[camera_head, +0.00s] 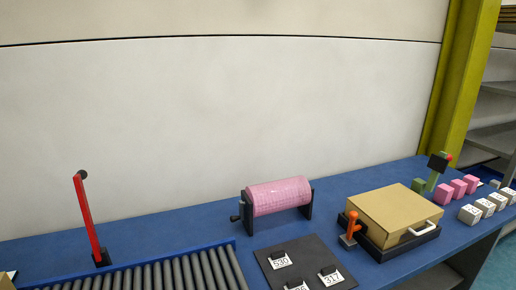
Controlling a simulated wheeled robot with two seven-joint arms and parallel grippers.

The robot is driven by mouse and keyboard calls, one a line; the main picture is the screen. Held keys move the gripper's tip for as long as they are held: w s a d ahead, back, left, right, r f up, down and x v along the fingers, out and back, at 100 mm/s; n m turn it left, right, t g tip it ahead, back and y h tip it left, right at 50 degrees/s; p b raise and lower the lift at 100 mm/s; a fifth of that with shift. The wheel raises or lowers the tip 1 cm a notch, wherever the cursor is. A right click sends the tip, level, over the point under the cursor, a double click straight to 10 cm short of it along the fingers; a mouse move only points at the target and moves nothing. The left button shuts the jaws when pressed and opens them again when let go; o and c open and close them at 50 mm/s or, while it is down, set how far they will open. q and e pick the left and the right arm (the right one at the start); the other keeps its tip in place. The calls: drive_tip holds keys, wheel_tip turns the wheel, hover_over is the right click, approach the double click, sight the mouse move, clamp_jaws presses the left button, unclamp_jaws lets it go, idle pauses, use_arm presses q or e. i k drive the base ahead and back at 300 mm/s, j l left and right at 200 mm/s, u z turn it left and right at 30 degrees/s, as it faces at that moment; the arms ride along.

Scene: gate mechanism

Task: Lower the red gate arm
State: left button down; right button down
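The red gate arm (88,217) stands at the left of the blue table, beside the roller conveyor. It is raised and nearly upright, its top leaning slightly left. Its foot sits in a small black base (102,258), and a dark round piece (82,174) is at its top end. Neither my left nor my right gripper shows in the head view.
A roller conveyor (150,275) runs along the front left of the blue table (215,217). A pink drum (278,196), a black mat (300,262) with number cards, a cardboard box (393,212) with an orange lever (351,226), and several small blocks stand to the right.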

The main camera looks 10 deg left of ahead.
sight(81, 175)
drive_tip(key=u, duration=0.4)
drive_tip(key=j+u, duration=0.15)
drive_tip(key=u, duration=0.6)
drive_tip(key=j+u, duration=0.1)
drive_tip(key=u, duration=0.3)
drive_tip(key=i+j+u, duration=0.1)
drive_tip(key=j+u, duration=0.2)
drive_tip(key=i+j+u, duration=0.1)
drive_tip(key=j+u, duration=0.15)
